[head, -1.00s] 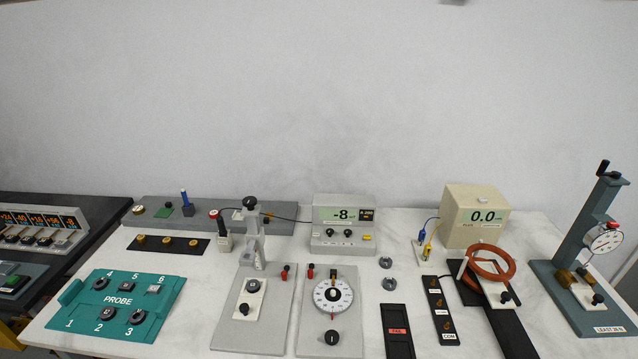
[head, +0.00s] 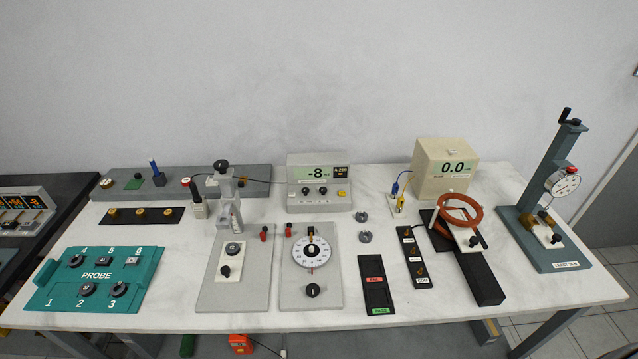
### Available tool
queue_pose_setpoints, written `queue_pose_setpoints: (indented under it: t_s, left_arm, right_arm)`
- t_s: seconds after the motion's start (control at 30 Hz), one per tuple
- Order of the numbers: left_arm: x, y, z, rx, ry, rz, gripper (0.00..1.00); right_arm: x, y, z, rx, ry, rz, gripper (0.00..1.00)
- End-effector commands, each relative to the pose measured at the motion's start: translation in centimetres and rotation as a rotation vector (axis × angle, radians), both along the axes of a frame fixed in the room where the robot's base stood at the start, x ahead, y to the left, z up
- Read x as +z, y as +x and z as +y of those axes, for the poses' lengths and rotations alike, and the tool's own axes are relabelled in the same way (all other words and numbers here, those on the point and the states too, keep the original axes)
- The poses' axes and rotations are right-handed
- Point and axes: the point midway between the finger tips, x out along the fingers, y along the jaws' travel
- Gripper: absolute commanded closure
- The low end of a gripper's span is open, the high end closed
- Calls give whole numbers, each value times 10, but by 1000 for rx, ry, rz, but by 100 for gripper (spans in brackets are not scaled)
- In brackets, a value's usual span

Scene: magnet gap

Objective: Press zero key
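A grey meter (head: 302,206) stands at the back middle of the table. Its green display reads -8, with a small dark panel (head: 341,171) beside it. On its front are two dark knobs (head: 314,191) and a small yellow key (head: 341,194) at the right. The lettering by the key is too small to read, so I cannot confirm that it is the zero key. Neither of my grippers shows in the head view.
A teal PROBE tray (head: 97,276) lies front left. A beige 0.0 meter (head: 428,184), red coil (head: 460,210) and gauge stand (head: 552,165) are right. Bare marble shows between them.

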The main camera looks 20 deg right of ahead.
Motion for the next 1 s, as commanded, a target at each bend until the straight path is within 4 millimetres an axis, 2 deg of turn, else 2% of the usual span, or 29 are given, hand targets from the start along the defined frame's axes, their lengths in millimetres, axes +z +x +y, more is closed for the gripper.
queue_pose_setpoints:
  t_s: [0.03, 0.2, 0.23, 1.0]
  left_arm:
    - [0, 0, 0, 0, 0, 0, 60]
    - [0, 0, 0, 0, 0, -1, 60]
    - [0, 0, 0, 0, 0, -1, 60]
    - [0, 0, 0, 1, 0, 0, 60]
  right_arm:
    - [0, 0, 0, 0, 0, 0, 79]
    - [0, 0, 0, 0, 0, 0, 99]
    - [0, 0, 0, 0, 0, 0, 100]
    - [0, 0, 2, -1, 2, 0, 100]
